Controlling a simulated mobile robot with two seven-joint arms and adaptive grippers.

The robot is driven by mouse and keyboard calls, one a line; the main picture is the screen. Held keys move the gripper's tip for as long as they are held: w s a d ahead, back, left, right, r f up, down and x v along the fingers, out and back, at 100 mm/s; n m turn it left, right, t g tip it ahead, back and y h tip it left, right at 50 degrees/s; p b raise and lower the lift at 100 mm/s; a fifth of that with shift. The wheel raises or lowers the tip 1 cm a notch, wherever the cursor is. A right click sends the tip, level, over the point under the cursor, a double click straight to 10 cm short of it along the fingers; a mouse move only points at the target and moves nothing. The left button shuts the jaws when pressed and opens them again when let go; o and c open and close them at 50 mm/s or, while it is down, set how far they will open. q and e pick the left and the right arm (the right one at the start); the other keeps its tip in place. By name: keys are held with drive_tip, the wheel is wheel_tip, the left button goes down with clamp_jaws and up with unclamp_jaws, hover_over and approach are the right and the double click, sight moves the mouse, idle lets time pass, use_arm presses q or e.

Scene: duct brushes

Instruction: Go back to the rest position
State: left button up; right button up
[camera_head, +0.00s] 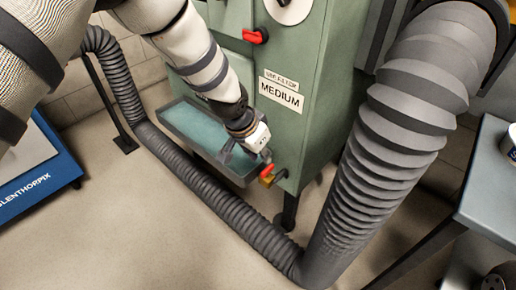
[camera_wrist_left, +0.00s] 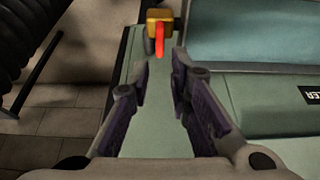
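My left arm reaches down from the upper left in the head view. My left gripper (camera_head: 262,152) is in front of the green cabinet (camera_head: 313,115), just above a brass valve with a red handle (camera_head: 267,176). In the left wrist view my left gripper (camera_wrist_left: 160,78) has its fingers apart, with nothing between them. The brass valve (camera_wrist_left: 159,15) and its red handle (camera_wrist_left: 160,46) show there beyond the fingertips, apart from them. I do not see my right gripper.
The cabinet carries a MEDIUM label (camera_head: 281,94), a red knob (camera_head: 256,36) and a tray (camera_head: 173,123). A grey corrugated duct (camera_head: 390,140) stands right of it; a thinner hose (camera_head: 200,182) crosses the floor. A table (camera_head: 490,185) is at right.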

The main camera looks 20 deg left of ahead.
use_arm(q)
drive_tip(key=v, duration=0.4)
